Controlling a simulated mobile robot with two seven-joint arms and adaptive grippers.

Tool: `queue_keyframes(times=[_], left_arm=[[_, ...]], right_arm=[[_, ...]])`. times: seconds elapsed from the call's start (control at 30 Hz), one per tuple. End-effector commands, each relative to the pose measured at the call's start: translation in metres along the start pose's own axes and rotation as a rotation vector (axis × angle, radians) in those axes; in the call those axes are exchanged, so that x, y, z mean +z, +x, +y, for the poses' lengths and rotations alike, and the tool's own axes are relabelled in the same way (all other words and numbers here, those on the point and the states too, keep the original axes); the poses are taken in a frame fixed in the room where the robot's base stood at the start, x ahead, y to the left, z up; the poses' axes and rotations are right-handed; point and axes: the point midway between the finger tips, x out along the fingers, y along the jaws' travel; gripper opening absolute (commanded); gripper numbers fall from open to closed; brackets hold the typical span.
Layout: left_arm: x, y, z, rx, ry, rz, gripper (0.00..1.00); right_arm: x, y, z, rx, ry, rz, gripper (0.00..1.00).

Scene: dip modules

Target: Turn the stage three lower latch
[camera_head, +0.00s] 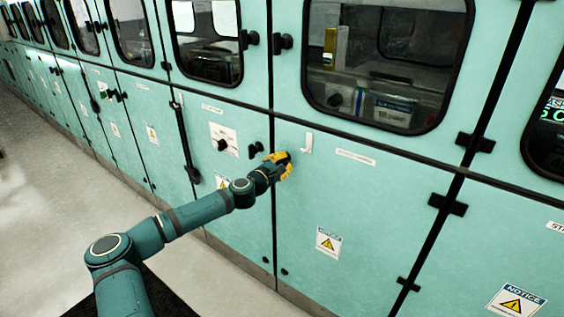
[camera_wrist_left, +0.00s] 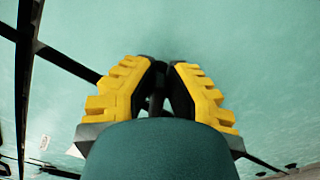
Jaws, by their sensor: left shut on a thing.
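My left gripper (camera_head: 284,163), with yellow-edged fingers, is at the lower teal panel just right of a vertical door seam. In the left wrist view my left gripper (camera_wrist_left: 161,72) has its fingers nearly together, closed around a dark latch (camera_wrist_left: 157,98). Only a small part of this latch shows between the black finger pads; the head view hides it behind the gripper. The latch's turn angle cannot be told. A black latch piece (camera_head: 255,149) shows on the neighbouring panel, just left of the seam. My right gripper is not in view.
Upper doors with dark windows (camera_head: 385,60) run above the lower panels. A black knob (camera_head: 222,145) sits on a white plate to the left. The grey floor (camera_head: 60,200) is clear at left.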

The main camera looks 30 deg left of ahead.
Motion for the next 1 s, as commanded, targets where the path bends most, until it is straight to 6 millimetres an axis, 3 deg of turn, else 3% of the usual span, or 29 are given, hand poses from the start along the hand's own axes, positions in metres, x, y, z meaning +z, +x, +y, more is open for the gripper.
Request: queue_keyframes(times=[0.5, 1.0], left_arm=[[-0.002, 0.0, -0.011, -0.001, 0.415, -0.001, 0.0], [-0.004, 0.0, -0.013, 0.0, 0.55, 0.0, 0.0]], right_arm=[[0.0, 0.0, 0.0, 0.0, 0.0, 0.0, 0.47], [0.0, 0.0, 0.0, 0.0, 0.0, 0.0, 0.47]])
